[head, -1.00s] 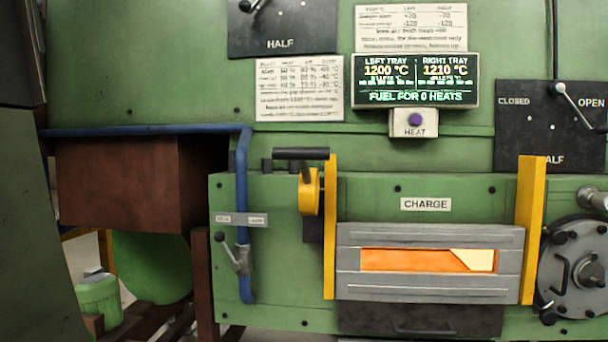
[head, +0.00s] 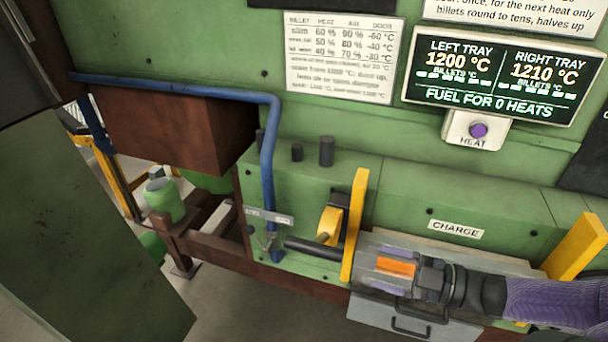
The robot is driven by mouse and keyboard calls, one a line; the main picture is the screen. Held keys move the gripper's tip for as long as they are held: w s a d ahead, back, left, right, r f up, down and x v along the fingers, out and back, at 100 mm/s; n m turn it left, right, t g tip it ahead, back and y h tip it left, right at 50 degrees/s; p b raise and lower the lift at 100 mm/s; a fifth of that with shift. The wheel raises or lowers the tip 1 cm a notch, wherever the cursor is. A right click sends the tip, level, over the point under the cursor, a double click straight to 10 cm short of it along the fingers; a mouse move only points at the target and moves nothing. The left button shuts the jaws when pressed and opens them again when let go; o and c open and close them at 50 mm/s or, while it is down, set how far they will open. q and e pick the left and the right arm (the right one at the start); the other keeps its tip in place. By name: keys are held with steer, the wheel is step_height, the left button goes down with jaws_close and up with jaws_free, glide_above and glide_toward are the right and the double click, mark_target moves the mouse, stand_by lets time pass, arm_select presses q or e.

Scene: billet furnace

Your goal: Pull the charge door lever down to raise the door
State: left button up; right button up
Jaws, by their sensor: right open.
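The charge door lever has a yellow hub (head: 328,226) left of the charge door. Its black grip (head: 312,248) sits low, below and in front of the hub. The grey charge door (head: 366,272) stands between two yellow uprights, under the CHARGE label (head: 457,229). Part of its orange window (head: 397,266) shows; my right arm hides much of the door, so I cannot tell its exact height. My right gripper (head: 426,280) is open and empty in front of the door, pointing left, right of the lever grip and apart from it. My left gripper is out of view.
The left yellow upright (head: 355,224) stands between lever and door. A blue pipe (head: 269,160) runs down left of the lever. A drawer-like panel (head: 365,312) with a handle lies below the door. The display (head: 502,76) and HEAT button (head: 478,130) are above.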

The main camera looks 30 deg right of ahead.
mark_target(319, 251)
steer(key=shift+n+y, duration=0.3)
steer(key=b+x, duration=0.1)
steer(key=x, duration=0.2)
steer(key=b+x, duration=0.1)
steer(key=x, duration=0.2)
steer(key=r+b+x, duration=0.1)
steer(key=x, duration=0.2)
steer(key=shift+s+a, duration=0.25)
steer(key=shift+a, duration=0.1)
steer(key=shift+w+a+r+b, duration=0.1)
steer(key=shift+w+a+b, duration=0.25)
steer(key=shift+w+a, duration=0.2)
jaws_close()
